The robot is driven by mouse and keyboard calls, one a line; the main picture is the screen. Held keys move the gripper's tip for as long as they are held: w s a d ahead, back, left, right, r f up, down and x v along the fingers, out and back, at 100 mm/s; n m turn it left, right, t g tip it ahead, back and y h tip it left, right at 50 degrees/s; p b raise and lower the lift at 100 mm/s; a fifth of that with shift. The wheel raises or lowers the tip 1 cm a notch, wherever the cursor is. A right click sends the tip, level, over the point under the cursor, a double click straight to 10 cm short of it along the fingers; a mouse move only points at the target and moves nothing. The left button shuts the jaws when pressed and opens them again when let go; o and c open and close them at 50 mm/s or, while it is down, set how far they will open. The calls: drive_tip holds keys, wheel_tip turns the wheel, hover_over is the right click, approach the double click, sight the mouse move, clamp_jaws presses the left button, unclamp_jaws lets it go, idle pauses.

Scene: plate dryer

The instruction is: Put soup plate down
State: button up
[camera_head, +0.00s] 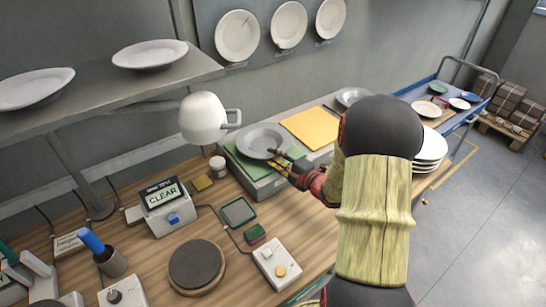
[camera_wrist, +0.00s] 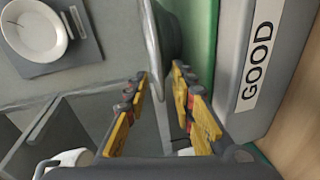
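A grey soup plate (camera_head: 262,138) lies roughly level over the green mat (camera_head: 236,158) on the grey raised box. In the wrist view the plate (camera_wrist: 153,35) shows edge-on, its bowl side close to the green mat (camera_wrist: 200,40). My gripper (camera_head: 284,166) is at the plate's near right rim. In the wrist view my gripper (camera_wrist: 162,72) has its yellow fingers apart, one on each side of the rim, with a gap visible. I cannot tell whether the plate bears fully on the mat.
A yellow mat (camera_head: 312,127) lies right of the green one. The box carries a "GOOD" label (camera_wrist: 258,50). A white lamp or pot-like head (camera_head: 203,117) hangs close behind the plate. A plate stack (camera_head: 430,150) stands right of my arm. A "CLEAR" display (camera_head: 161,194) stands front left.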

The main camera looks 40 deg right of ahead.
drive_tip(key=s+r+p, duration=0.2)
drive_tip(key=s, duration=0.9)
drive_tip(key=w+r+m+g+h, duration=0.3)
drive_tip(key=w+r+m+h, duration=0.1)
drive_tip(key=w+r, duration=0.15)
drive_tip(key=s+a+r+m+g+h, duration=0.1)
drive_tip(key=s+a+r+m+g, duration=0.15)
drive_tip(key=a+r+m, duration=0.4)
drive_tip(key=s+a+r+m+g+y, duration=0.2)
drive_tip(key=s+a+m+g+y, duration=0.2)
drive_tip(key=s+a, duration=1.4)
drive_tip(key=a+m+g, duration=0.1)
drive_tip(key=a+m, duration=0.1)
drive_tip(key=a, duration=0.1)
drive_tip(key=shift+a+r+m, duration=0.15)
drive_tip(key=shift+a+m, duration=0.15)
drive_tip(key=shift+m, duration=0.05)
drive_tip(key=shift+s, duration=0.1)
